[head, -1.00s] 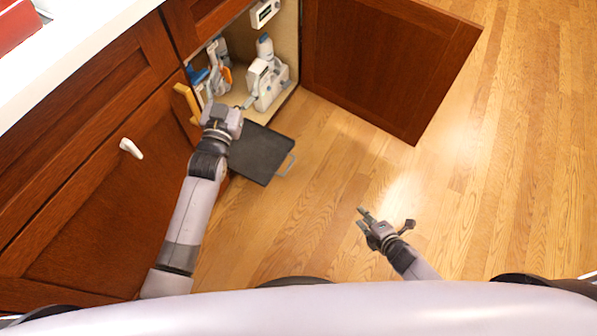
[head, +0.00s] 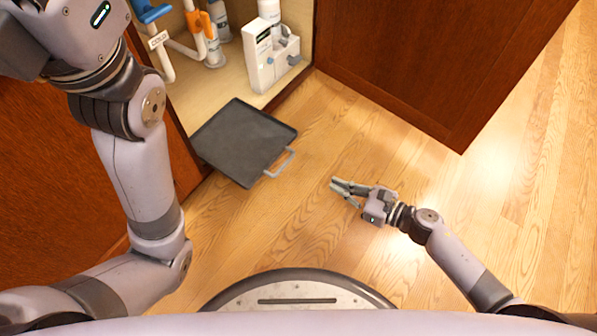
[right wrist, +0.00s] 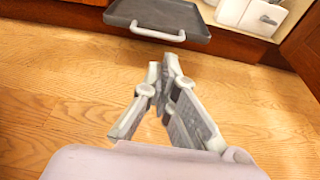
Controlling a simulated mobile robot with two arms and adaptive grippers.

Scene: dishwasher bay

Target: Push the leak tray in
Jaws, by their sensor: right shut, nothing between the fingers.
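The leak tray (head: 241,141) is a flat dark grey tray with a low rim and a light grey handle (head: 280,163) on its front edge. It sticks out of the open cabinet over the wood floor. It also shows at the top of the right wrist view (right wrist: 165,14), its handle facing me. My right gripper (head: 340,188) is shut and empty, to the right of the handle and apart from it. Its closed fingers (right wrist: 165,75) point toward the tray in the right wrist view. My left arm reaches up at the left of the head view; its fingertips are out of frame.
The open cabinet door (head: 430,60) stands to the right of the cabinet opening. Inside are a white device (head: 270,55), blue and orange valves and white pipes (head: 180,45). The wood floor (head: 330,140) between the tray, the door and my right gripper is clear.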

